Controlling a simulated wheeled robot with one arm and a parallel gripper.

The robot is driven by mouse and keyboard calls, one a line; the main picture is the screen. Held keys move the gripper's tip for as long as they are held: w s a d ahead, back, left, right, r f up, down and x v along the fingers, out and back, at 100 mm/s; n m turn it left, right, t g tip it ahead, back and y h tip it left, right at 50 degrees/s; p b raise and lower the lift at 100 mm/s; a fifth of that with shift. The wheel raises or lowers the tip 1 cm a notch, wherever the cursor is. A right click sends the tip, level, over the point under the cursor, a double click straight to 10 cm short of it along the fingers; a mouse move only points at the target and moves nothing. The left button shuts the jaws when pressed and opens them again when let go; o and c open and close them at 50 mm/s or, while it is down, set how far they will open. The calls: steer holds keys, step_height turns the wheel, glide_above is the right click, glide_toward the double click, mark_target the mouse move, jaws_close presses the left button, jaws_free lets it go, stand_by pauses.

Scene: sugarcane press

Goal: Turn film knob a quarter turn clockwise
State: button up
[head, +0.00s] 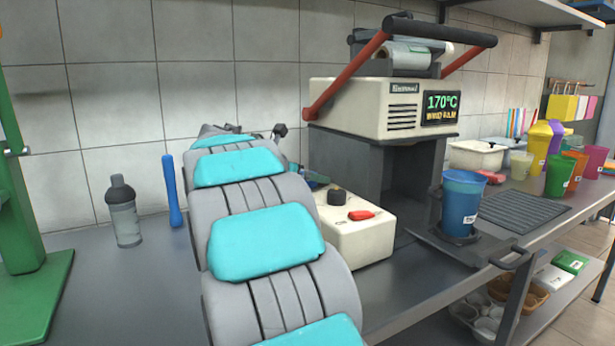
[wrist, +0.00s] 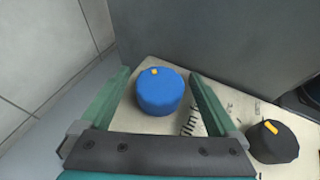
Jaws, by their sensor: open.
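In the wrist view a blue round knob (wrist: 160,93) stands on the cream control box (wrist: 135,118). A yellow mark sits at its far edge, slightly left of its middle. My gripper (wrist: 160,76) is open, with one green finger on each side of the blue knob and a visible gap on both sides. I cannot tell whether the fingertips are level with it. A black knob (wrist: 273,142) with a yellow mark is to the right, outside the fingers; it also shows in the head view (head: 337,197). Lettering near the right finger is partly covered. My arm hides most of my gripper in the head view.
A red switch (head: 361,215) is on the box near the black knob. The cup-sealing machine (head: 392,112) with red lever arms stands behind, holding a blue cup (head: 461,205). A blue bottle-like stick (head: 171,190) and a shaker (head: 123,212) stand left of my arm.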

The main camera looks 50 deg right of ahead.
steer(key=c, duration=1.4)
steer(key=shift+g, duration=0.3)
steer(key=shift+m+g, duration=1)
steer(key=shift+m, duration=0.1)
steer(key=shift+r+m+g, duration=0.1)
steer(key=shift+m+g, duration=1)
steer(key=shift+g, duration=0.1)
steer(key=o, duration=1.4)
